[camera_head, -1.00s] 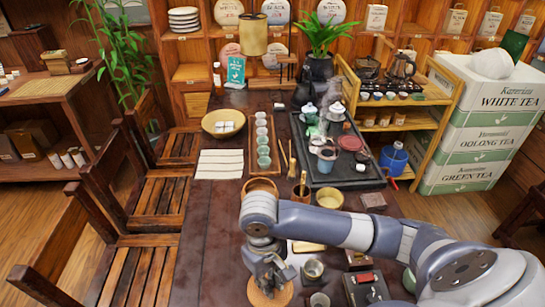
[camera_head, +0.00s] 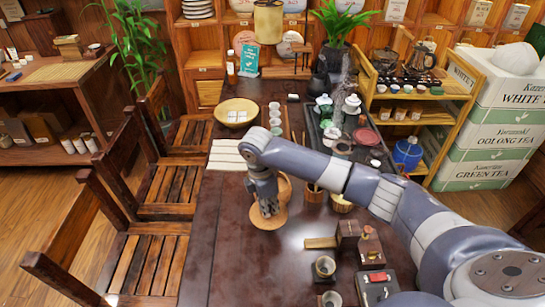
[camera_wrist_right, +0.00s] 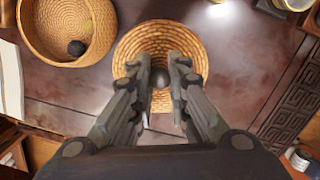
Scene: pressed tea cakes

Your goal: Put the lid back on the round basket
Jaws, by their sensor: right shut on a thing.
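The round woven lid (camera_head: 268,222) is in my right gripper (camera_head: 268,210), whose fingers are shut on its small knob. In the right wrist view the lid (camera_wrist_right: 195,42) spreads flat beyond the fingertips (camera_wrist_right: 161,70), with the knob between them. The round woven basket (camera_head: 285,186) stands open just behind the lid and is partly hidden by my arm. In the right wrist view the basket (camera_wrist_right: 98,42) is at the upper left, with a dark round thing inside. The lid is beside the basket, not over it. My left gripper is not in view.
A wide bowl (camera_head: 237,112) and white cloths (camera_head: 226,155) lie farther back on the dark table (camera_head: 225,235). A wooden box (camera_head: 348,232), cups (camera_head: 325,267) and a dark case (camera_head: 377,285) stand at the right front. The table's left front is clear.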

